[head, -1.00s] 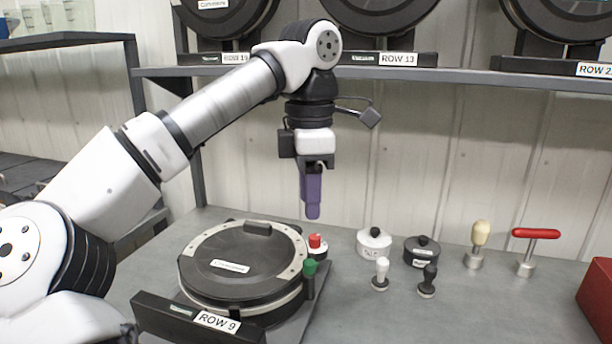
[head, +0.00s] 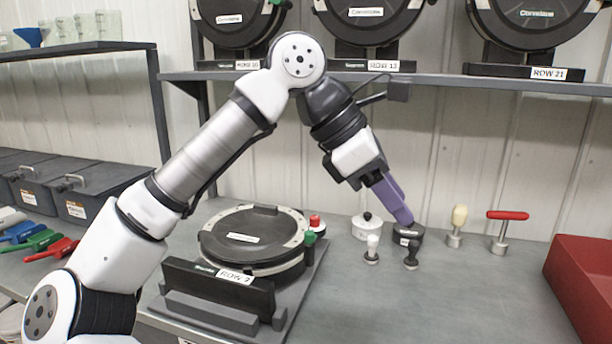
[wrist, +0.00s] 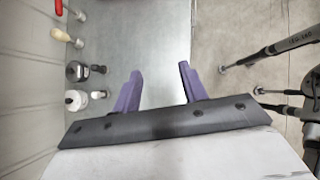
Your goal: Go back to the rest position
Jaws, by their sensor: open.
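My gripper (head: 404,222) has purple fingers and hangs tilted down and to the right over the bench in the head view. From there its fingertips overlap the black round canister (head: 408,234); I cannot tell from this view whether they touch. In the wrist view the two fingers (wrist: 158,80) stand apart with nothing between them, over bare bench, and the canisters lie off to the left. My gripper is open and empty.
A seed meter (head: 255,238) sits on a stand at the bench's left. White canister (head: 368,228), small knobs, a cream-handled tool (head: 457,226) and a red T-handle (head: 508,216) line the back. A red bin (head: 585,290) is at right. A shelf (head: 440,82) runs behind.

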